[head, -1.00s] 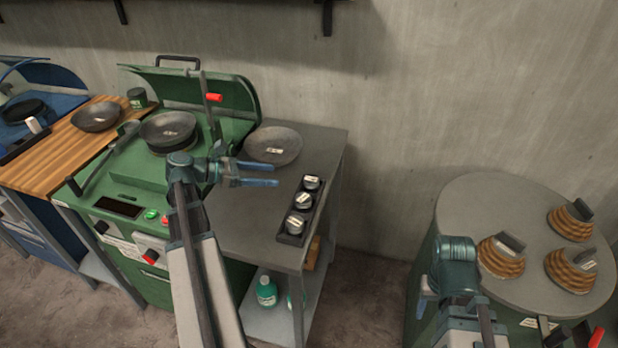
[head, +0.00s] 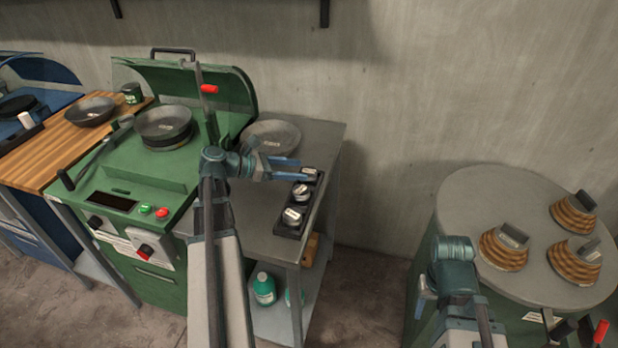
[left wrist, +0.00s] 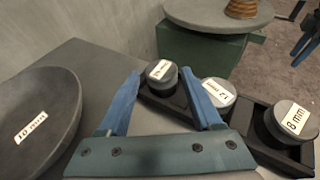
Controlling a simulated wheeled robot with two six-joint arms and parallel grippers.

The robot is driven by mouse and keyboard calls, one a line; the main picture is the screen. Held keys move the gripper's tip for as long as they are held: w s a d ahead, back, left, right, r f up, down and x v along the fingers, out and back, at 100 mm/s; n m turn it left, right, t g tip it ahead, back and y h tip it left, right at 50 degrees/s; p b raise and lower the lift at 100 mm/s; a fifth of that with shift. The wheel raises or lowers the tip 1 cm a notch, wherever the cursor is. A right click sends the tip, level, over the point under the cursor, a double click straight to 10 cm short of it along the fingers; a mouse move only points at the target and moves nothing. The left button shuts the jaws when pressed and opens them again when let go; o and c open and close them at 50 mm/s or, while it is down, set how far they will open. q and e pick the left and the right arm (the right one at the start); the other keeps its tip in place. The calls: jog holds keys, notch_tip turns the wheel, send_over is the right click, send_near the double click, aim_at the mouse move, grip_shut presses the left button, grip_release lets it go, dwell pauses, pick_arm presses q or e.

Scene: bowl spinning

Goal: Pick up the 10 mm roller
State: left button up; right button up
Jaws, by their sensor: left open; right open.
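A dark rack (head: 290,232) on the grey side table holds three grey rollers. In the left wrist view the near right roller (left wrist: 290,121) reads 8 mm and the middle one (left wrist: 218,92) reads 12. The far-end roller (left wrist: 161,74) has a label too small to read surely; by elimination it fits the 10 mm roller. It also shows at the rack's back end in the head view (head: 310,174). My left gripper (head: 293,170) is open, its blue fingertips close to that far-end roller, one to each side in the wrist view. My right gripper (head: 423,293) is partly hidden by its arm.
A bowl (left wrist: 38,115) labelled 10 mm lies on the side table beside the left gripper. The green machine (head: 120,165) with raised lid holds another bowl (head: 163,124). A round grey table (head: 470,200) at right carries three ribbed brown pieces.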

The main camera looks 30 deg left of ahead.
aim_at(308, 171)
pick_arm(q)
jog(key=b+x, duration=0.1)
jog(key=x, duration=0.2)
jog(key=shift+w+d+f, duration=0.15)
jog(key=shift+d+f, duration=0.15)
jog(key=shift+f, duration=0.05)
jog(key=shift+w+d+f+b, duration=0.1)
jog(key=shift+w+d+b, duration=0.2)
jog(key=shift+w, duration=0.05)
jog(key=shift+c, duration=0.3)
grip_shut()
